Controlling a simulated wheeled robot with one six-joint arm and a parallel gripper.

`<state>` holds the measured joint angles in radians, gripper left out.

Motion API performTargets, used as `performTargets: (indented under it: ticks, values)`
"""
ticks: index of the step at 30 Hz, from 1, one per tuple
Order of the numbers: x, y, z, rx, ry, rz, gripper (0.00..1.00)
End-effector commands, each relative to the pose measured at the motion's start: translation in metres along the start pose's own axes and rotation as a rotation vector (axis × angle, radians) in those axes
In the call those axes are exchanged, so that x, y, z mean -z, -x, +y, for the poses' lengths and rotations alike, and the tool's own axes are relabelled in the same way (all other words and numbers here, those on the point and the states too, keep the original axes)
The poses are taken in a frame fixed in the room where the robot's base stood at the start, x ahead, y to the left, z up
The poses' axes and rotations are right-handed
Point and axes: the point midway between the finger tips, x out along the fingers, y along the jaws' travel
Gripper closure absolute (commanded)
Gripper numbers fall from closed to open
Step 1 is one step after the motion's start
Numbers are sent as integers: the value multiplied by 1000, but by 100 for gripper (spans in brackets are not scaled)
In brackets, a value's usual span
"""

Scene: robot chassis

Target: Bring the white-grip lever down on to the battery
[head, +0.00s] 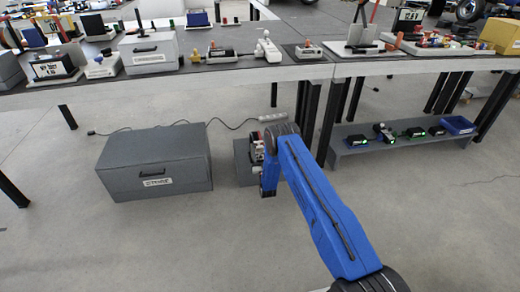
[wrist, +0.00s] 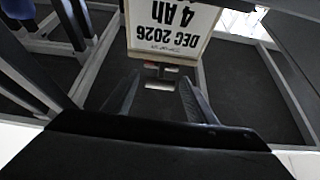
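My gripper (head: 266,178) shows in the head view at the end of my blue arm, in front of the table and below its edge. In the wrist view its two dark fingers (wrist: 160,88) stand apart, with a small pale piece (wrist: 160,68) visible between or beyond their tips. Contact cannot be told. A white label (wrist: 170,25) reading "DEC 2026 4 Ah" appears upside down just beyond the fingers; it may belong to a battery. I cannot surely pick out the white-grip lever; a white-topped device (head: 267,48) stands near the table's front edge.
The long table (head: 240,76) holds several devices, including a grey box (head: 149,54), a black labelled block (head: 54,67) and a yellow bin (head: 502,35). A grey cabinet (head: 155,165) stands on the floor at left. A low shelf (head: 370,146) is under the table at right.

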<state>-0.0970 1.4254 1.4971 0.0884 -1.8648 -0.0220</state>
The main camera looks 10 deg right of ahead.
Motion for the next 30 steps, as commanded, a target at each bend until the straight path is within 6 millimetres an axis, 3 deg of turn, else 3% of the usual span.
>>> performTargets:
  ticks: [7,19,30]
  values:
    - [0,11,0,0,0,-1,48]
    - [-1,66,0,0,0,-1,48]
    - [0,75,0,0,0,0,48]
